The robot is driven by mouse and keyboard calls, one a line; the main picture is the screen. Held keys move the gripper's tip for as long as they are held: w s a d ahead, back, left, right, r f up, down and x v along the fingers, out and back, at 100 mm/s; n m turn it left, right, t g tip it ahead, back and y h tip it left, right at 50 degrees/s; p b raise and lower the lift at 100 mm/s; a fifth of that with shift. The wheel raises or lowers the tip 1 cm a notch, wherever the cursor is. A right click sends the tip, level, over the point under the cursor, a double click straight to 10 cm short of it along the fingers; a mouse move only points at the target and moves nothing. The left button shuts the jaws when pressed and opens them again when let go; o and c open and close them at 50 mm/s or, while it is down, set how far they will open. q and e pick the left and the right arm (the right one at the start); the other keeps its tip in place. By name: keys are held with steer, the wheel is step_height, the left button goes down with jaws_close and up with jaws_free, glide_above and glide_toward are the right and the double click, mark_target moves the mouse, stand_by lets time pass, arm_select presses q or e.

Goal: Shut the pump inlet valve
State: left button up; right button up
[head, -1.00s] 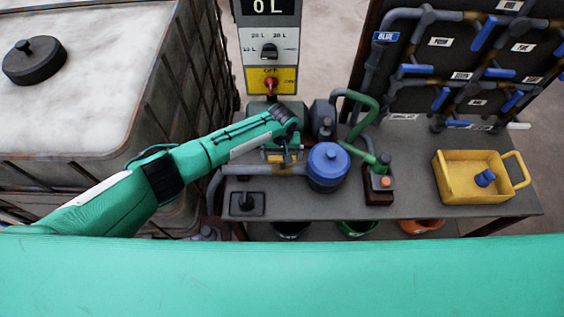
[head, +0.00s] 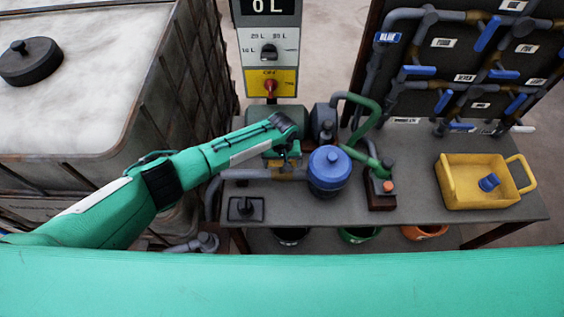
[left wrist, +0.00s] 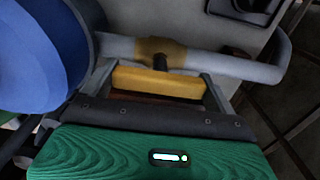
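The valve on the grey inlet pipe has a brass-coloured body (left wrist: 161,50), a dark stem and a yellow handle (left wrist: 158,83) in the left wrist view. The pipe (head: 248,174) runs left from the blue-topped pump (head: 329,168) in the head view. My left gripper (left wrist: 158,88) is over the valve, its two grey fingers apart, one at each end of the yellow handle. I see no clear grip on it; contact at the ends is hard to judge. In the head view my left gripper (head: 284,162) partly hides the valve. My right gripper is out of view.
A control panel (head: 271,50) stands behind the bench (head: 440,205). A green hose (head: 365,115) and a small box with an orange button (head: 381,190) are right of the pump. A yellow crate (head: 470,200) is farther right. A large caged tank (head: 120,110) stands left.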

arm_select(q)
steer(key=shift+m, duration=0.3)
steer(key=m, duration=0.2)
steer(key=shift+f+m+b, duration=0.1)
steer(key=shift+m+b, duration=0.2)
steer(key=shift+m, duration=0.1)
steer(key=m, duration=0.5)
steer(key=shift+b, duration=0.3)
steer(key=m, duration=0.5)
steer(key=shift+b, duration=0.35)
steer(key=shift+m+b, duration=0.3)
steer(key=shift+m, duration=1.9)
